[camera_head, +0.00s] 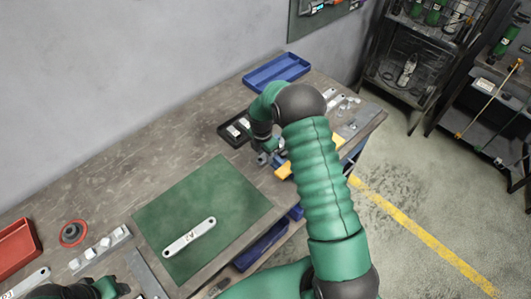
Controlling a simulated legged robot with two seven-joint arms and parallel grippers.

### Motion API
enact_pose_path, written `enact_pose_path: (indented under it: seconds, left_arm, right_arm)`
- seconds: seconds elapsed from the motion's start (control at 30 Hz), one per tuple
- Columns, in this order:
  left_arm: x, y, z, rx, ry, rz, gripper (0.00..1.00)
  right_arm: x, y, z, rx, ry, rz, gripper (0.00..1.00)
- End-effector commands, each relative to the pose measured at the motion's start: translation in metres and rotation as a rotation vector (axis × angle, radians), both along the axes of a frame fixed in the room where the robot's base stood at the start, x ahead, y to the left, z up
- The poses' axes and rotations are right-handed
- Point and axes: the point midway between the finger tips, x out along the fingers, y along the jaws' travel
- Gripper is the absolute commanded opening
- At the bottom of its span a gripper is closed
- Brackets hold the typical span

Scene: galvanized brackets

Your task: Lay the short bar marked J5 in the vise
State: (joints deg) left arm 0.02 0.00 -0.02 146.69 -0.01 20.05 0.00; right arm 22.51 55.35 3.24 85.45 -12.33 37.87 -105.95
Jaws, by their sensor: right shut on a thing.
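My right gripper (265,152) is over the far right part of the workbench, its arm covering much of that area. It is shut on a small grey piece, mostly hidden, whose mark I cannot read. A pale bar (189,237) with a hole at each end and a dark mark, too small to read surely, lies on the green mat (220,190). Another marked pale bar (26,284) lies at the bottom left. My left gripper (85,291) is at the bottom left edge, partly cut off; its jaws do not show clearly. I cannot clearly make out the vise behind my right arm.
A blue tray (276,72) stands at the back and a black tray (233,132) with pale pieces left of my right gripper. A red tray (17,245), a red round object (74,233) and a block rack (100,248) are at left.

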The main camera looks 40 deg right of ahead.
Motion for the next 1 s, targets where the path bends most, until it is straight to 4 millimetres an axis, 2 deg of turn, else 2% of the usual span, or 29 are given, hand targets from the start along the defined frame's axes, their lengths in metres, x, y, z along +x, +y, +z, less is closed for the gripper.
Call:
enact_pose_path:
  seconds: [0.2, 0.23, 0.4, 0.77, 0.87, 1.0]
  left_arm:
    - [0.0, 0.0, 0.0, 0.0, 0.0, -0.001, 0.48]
    - [0.0, 0.0, 0.0, 0.0, 0.0, -0.001, 0.48]
    - [0.0, 0.0, 0.0, 0.0, 0.0, -0.001, 0.48]
    - [0.0, 0.0, 0.0, 0.0, 0.0, 0.0, 0.48]
    - [0.0, 0.0, -0.002, 0.0, 0.0, -0.001, 0.48]
    - [0.0, 0.0, -0.008, 0.0, 0.0, -0.001, 0.48]
  right_arm:
    - [0.0, -0.001, 0.002, -0.003, -0.003, -0.001, 0.0]
    - [0.0, -0.001, 0.002, -0.003, -0.003, -0.001, 0.31]
    - [0.001, -0.001, 0.002, -0.004, -0.005, 0.0, 0.54]
    - [0.001, -0.001, 0.005, -0.002, -0.006, 0.001, 0.54]
    - [0.002, 0.0, 0.017, -0.003, -0.008, 0.0, 0.54]
    - [0.003, 0.003, 0.051, -0.005, -0.012, 0.0, 0.54]
